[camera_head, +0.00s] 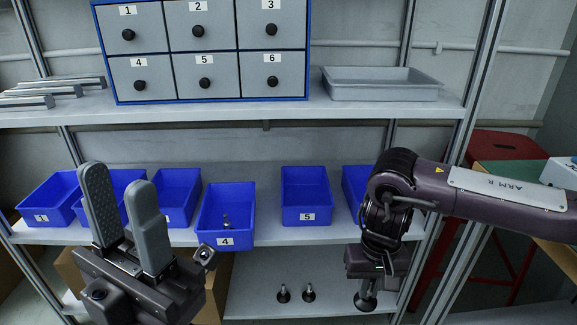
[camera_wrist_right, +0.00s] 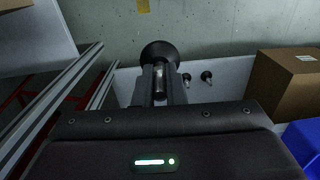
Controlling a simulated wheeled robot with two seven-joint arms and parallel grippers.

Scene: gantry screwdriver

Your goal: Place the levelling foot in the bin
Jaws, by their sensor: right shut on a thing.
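My right gripper (camera_head: 372,283) points down at the right end of the lower shelf. It is shut on a levelling foot (camera_head: 366,302), whose dark round base faces down. In the right wrist view the levelling foot (camera_wrist_right: 160,57) sits between the fingers of the gripper (camera_wrist_right: 160,88). Its stem is partly hidden by them. My left gripper (camera_head: 117,180) is open and empty, in front of the bins at the left. Blue bins stand on the middle shelf, including bin 4 (camera_head: 225,228), with small parts inside, and bin 5 (camera_head: 307,214), which looks empty.
Two more levelling feet (camera_head: 296,293) stand on the lower shelf (camera_head: 262,308). A bin (camera_head: 356,187) is partly hidden behind my right arm. A drawer cabinet (camera_head: 204,50) and a grey tray (camera_head: 380,92) are on the upper shelf. A cardboard box (camera_wrist_right: 285,85) shows in the wrist view.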

